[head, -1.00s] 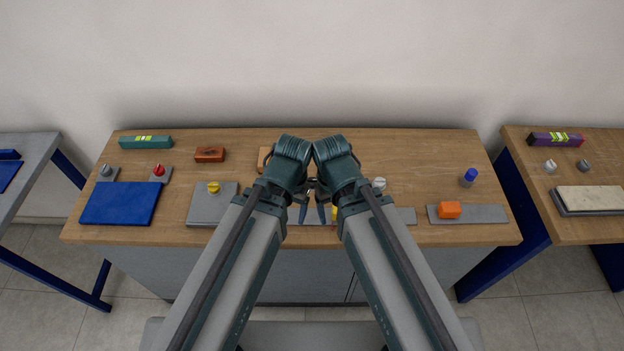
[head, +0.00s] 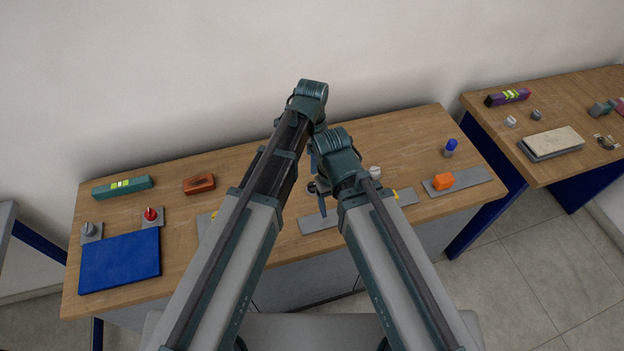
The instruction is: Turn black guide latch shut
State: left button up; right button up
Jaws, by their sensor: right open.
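I cannot clearly pick out the black guide latch in the head view. A small dark shape between my right fingers may be it or part of my gripper. My right gripper (head: 318,182) is open over the middle of the workbench, its blue fingers apart, above a grey plate (head: 318,223) near the front edge. My left arm reaches farther forward, its wrist (head: 311,95) towards the back edge. The left gripper is hidden behind the arms.
The wooden workbench (head: 230,175) holds a blue mat (head: 120,262), a red knob (head: 151,214), a green level (head: 122,187), a brown block (head: 199,184), an orange block (head: 443,181) and a blue-topped knob (head: 450,147). A second table (head: 560,170) stands right, across a gap.

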aim_at(313, 184)
pick_arm(q)
jog(key=shift+w+d+m, duration=0.2)
jog(key=shift+w+m, duration=0.15)
jog(key=shift+m, duration=0.05)
notch_tip(313, 184, down, 14)
jog(key=b, duration=1.4)
jog(key=shift+r, duration=0.1)
pick_arm(e)
notch_tip(313, 184, down, 14)
jog(key=shift+r, duration=0.1)
pick_arm(q)
jog(key=shift+r, duration=0.1)
grip_shut()
